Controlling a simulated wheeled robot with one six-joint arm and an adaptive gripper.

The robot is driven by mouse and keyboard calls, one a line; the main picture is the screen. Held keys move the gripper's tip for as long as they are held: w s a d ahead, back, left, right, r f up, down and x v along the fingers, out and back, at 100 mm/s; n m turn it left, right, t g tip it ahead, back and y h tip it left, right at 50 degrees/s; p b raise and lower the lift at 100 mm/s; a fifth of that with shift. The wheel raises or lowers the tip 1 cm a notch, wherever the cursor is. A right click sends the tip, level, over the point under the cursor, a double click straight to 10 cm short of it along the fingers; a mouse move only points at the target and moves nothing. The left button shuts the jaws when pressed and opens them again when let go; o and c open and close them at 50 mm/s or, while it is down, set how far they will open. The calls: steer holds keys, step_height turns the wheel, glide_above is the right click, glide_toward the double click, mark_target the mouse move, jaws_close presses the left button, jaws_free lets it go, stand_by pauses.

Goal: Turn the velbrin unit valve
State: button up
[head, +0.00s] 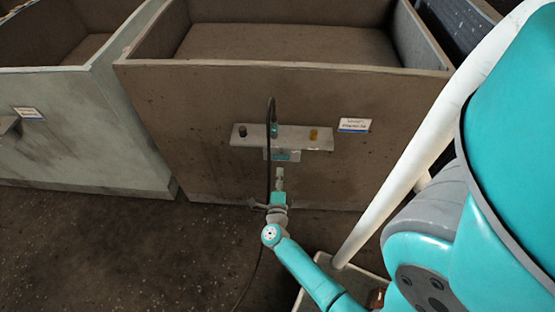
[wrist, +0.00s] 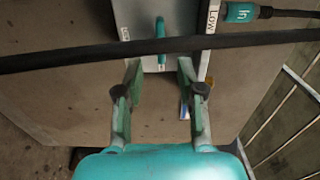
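The unit is a brown open-topped box (head: 240,110) with a small blue-and-white label (head: 354,125), its text too small to read. A grey bracket (head: 303,142) on its front carries a dark knob, a teal fitting and an amber knob. In the wrist view a teal handle (wrist: 160,42) stands on a grey plate (wrist: 137,22); it looks like the valve. My gripper (wrist: 160,72) is open and empty, its two fingers apart with the handle just ahead, between and beyond the tips. In the head view my gripper (head: 279,180) is below the bracket.
A black cable (wrist: 80,58) crosses the wrist view in front of the plate. A teal plug marked "In" (wrist: 240,12) sits at upper right, beside a "Low" label (wrist: 211,20). A grey-green box (head: 75,130) stands left; the floor (head: 150,245) between is clear.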

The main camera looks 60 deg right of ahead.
mark_target(281, 157)
steer(key=x, duration=0.9)
steer(key=shift+d, duration=0.1)
jaws_close()
